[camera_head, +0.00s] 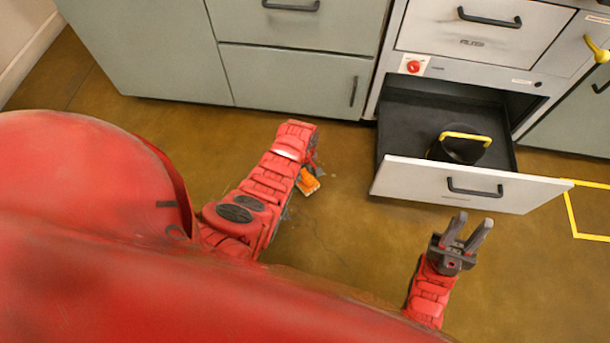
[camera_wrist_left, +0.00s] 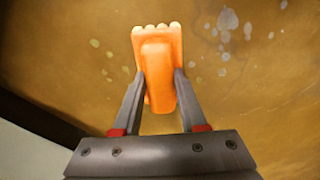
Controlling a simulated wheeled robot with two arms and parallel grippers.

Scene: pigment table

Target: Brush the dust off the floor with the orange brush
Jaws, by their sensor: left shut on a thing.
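The orange brush (camera_wrist_left: 158,72) is held between the fingers of my left gripper (camera_wrist_left: 159,95), its pale bristle edge pointing away from the wrist. In the head view the brush (camera_head: 308,182) shows beside the end of my left arm, low over the floor; my left gripper is mostly hidden there. Pale dust spots (camera_wrist_left: 228,25) lie on the brown floor (camera_wrist_left: 270,90), to the right of the brush in the left wrist view. I cannot tell if the bristles touch the floor. My right gripper (camera_head: 465,232) is open and empty, in front of the open drawer.
An open drawer (camera_head: 520,195) juts out at the right, with a black container with a yellow handle (camera_head: 466,138) inside. Grey cabinets (camera_head: 290,78) line the back. Yellow tape (camera_head: 572,215) marks the floor at the far right. The floor between my arms is clear.

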